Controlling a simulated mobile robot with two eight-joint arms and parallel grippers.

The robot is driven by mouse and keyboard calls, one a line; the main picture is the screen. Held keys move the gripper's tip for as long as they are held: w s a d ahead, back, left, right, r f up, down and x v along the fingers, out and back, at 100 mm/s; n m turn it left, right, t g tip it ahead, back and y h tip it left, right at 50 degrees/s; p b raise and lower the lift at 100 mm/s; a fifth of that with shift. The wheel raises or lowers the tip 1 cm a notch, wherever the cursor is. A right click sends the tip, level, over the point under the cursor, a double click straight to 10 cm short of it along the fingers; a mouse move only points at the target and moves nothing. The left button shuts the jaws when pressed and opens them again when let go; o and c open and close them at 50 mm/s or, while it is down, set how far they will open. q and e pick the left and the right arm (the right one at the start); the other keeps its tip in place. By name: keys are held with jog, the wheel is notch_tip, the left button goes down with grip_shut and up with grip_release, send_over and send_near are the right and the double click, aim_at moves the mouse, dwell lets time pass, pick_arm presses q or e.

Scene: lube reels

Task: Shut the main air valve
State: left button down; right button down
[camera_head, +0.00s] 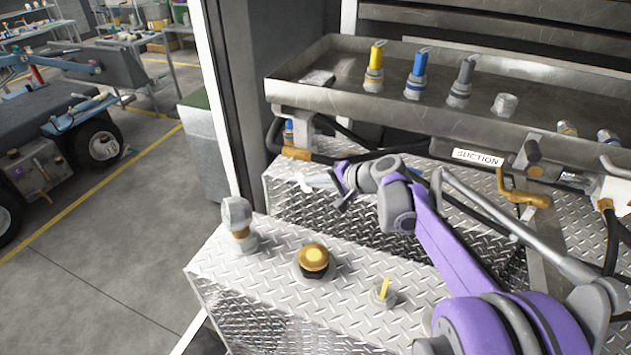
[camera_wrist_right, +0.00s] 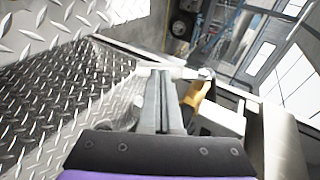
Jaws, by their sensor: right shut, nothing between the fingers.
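A valve with a yellow-orange handle (camera_head: 297,153) sits under the left end of the steel tray, above the diamond-plate step. A yellow-orange part, probably this handle, shows in the right wrist view (camera_wrist_right: 197,93), just right of my fingers. A second yellow-orange handle (camera_head: 525,190) is under the tray near the SUCTION label. No label marks which one is the main air valve. My right gripper (camera_head: 312,182) is shut and empty, its tips a little below the left handle in the picture; I cannot tell whether they touch anything. My left gripper is not in view.
The steel tray (camera_head: 330,93) holds yellow, blue and grey-topped fittings. A lower diamond-plate box (camera_head: 270,285) carries a grey fitting (camera_head: 238,225), a gold-topped cap (camera_head: 313,258) and a small yellow-topped fitting (camera_head: 383,292). Black hoses run beneath the tray. A dark post stands at left.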

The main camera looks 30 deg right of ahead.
aim_at(304, 188)
jog(key=shift+w+a+f+t+y+b, duration=0.4)
jog(key=shift+w+f+t+b, duration=0.1)
jog(key=shift+f+t+b, duration=0.2)
jog(key=shift+w+a+f+t+y+b, duration=0.45)
jog(key=shift+f+t+b, duration=0.15)
jog(key=shift+f, duration=0.15)
dwell(0.3)
